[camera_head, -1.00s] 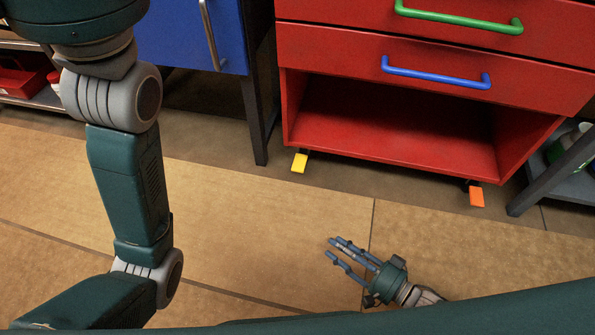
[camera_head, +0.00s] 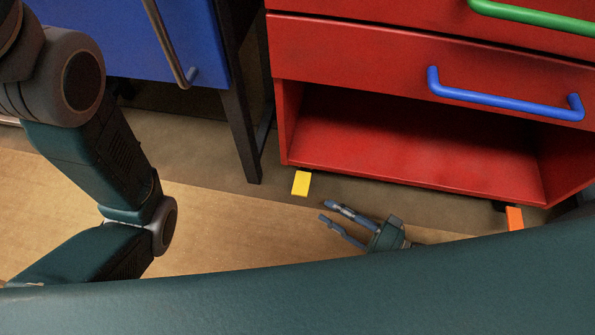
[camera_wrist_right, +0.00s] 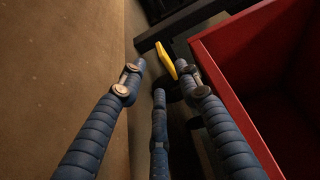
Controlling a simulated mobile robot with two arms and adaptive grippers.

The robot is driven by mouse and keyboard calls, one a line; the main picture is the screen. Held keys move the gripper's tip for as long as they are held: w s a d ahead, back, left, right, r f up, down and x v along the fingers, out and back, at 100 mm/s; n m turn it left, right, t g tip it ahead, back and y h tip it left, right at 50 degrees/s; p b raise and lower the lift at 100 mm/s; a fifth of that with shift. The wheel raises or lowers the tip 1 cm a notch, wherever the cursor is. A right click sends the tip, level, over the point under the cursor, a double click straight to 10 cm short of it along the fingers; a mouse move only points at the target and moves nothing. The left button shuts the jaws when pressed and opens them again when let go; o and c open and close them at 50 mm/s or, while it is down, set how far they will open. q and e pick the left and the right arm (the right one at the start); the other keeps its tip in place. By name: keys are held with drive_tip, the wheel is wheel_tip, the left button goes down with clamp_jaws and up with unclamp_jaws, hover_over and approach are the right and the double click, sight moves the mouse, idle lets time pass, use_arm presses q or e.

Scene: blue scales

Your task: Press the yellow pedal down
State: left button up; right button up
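The yellow pedal (camera_head: 301,183) sticks out at floor level below the front left corner of the red cabinet (camera_head: 400,150). My right gripper (camera_head: 326,211) is low over the floor, just in front of the pedal and slightly to its right, with its fingers pointing left. In the right wrist view the yellow pedal (camera_wrist_right: 167,60) shows ahead, between the spread fingertips of the right gripper (camera_wrist_right: 163,75). The fingers are open and empty; I see no clear contact with the pedal. My left arm shows at the left, but its gripper is out of view.
An orange pedal (camera_head: 514,218) is under the cabinet's right side. The cabinet has an open lower compartment and a drawer with a blue handle (camera_head: 505,99). A blue cabinet (camera_head: 160,45) on dark legs (camera_head: 242,130) stands to the left. The wooden floor (camera_head: 220,225) in front is clear.

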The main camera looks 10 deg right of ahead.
sight(300, 191)
drive_tip(key=shift+w+a, duration=0.25)
drive_tip(key=b+x, duration=0.3)
drive_tip(key=x, duration=0.6)
drive_tip(key=shift+b, duration=0.4)
drive_tip(key=shift+w+a, duration=0.35)
drive_tip(key=shift+a, duration=0.05)
clamp_jaws()
